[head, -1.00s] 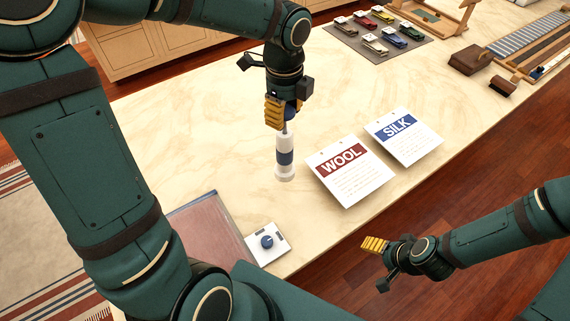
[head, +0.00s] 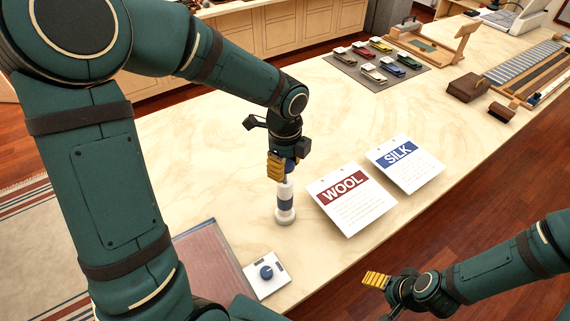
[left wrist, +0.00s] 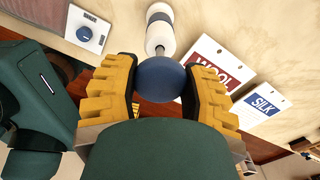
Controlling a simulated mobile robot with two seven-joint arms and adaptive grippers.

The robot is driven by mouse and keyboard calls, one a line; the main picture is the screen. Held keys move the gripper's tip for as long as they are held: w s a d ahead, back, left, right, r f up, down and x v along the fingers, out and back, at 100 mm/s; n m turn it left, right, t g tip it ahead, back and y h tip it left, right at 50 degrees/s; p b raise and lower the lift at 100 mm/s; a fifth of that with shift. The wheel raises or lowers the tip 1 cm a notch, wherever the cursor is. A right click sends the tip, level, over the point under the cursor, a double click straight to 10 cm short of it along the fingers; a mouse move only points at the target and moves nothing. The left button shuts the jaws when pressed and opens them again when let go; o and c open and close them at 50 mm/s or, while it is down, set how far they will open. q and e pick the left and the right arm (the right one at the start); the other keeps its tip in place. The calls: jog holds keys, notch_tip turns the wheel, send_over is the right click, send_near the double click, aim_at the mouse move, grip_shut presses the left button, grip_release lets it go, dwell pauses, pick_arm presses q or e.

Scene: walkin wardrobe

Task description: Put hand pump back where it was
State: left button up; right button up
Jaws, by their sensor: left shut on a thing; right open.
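The hand pump (head: 286,205) is a white cylinder with a blue band, a round base and a blue ball knob. It is upright over the marble-look counter, left of the WOOL card; whether its base touches the counter is hard to tell. My left gripper (head: 283,168) is above it, with yellow fingers shut on the knob. In the left wrist view the blue knob (left wrist: 160,79) sits between the two yellow fingers, and the white body (left wrist: 159,30) extends beyond it. My right gripper (head: 376,281) is open and empty, off the counter's front edge.
A WOOL card (head: 350,202) and a SILK card (head: 405,165) lie right of the pump. A white device with a blue dial (head: 266,273) and a pinkish board (head: 210,262) are nearer. Toy cars on a grey mat (head: 345,66) and a brown box (head: 467,88) are farther back.

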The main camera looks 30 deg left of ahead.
pick_arm(q)
jog(key=o, duration=1.3)
jog(key=shift+f, duration=0.1)
jog(key=shift+c, duration=0.2)
jog(key=shift+r, duration=0.5)
notch_tip(320, 180, up, 11)
jog(key=p, duration=0.2)
jog(key=shift+r, duration=0.2)
